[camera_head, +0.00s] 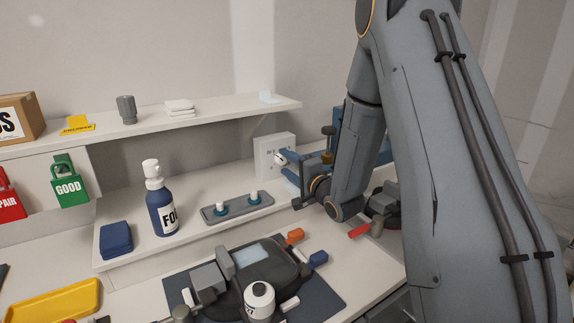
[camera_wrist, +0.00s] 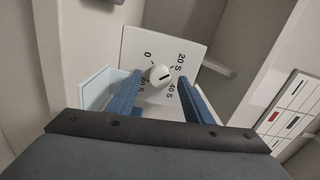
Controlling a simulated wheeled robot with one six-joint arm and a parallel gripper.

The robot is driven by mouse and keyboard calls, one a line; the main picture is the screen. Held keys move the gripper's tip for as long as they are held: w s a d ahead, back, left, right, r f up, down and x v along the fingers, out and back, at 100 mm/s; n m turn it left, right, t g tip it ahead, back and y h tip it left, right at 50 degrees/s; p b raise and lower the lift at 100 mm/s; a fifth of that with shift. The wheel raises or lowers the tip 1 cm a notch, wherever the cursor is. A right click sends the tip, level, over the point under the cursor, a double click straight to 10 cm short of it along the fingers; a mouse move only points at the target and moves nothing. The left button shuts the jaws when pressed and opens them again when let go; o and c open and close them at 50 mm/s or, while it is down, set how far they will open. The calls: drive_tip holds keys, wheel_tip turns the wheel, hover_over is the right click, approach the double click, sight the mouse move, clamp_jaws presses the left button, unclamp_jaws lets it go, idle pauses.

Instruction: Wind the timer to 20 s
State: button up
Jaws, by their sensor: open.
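The timer (camera_head: 268,146) is a white square panel with a round white knob (camera_head: 279,158), standing at the right end of the bench shelf. In the wrist view the timer face (camera_wrist: 187,47) carries the labels 0, 20 S, 40 S and one partly hidden label. In the head view my gripper (camera_head: 288,165) faces the timer.
A grey tray (camera_head: 240,212) with two small white-topped items and a blue bottle (camera_head: 165,212) stand left of the timer. A dark device (camera_head: 262,270) lies on a mat in front. An upper shelf (camera_head: 220,112) runs above the bench. A pale blue piece (camera_wrist: 95,88) sits beside the left finger.

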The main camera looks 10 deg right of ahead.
drive_tip(key=b+v, duration=0.2)
drive_tip(key=v, duration=0.5)
drive_tip(key=shift+s, duration=0.2)
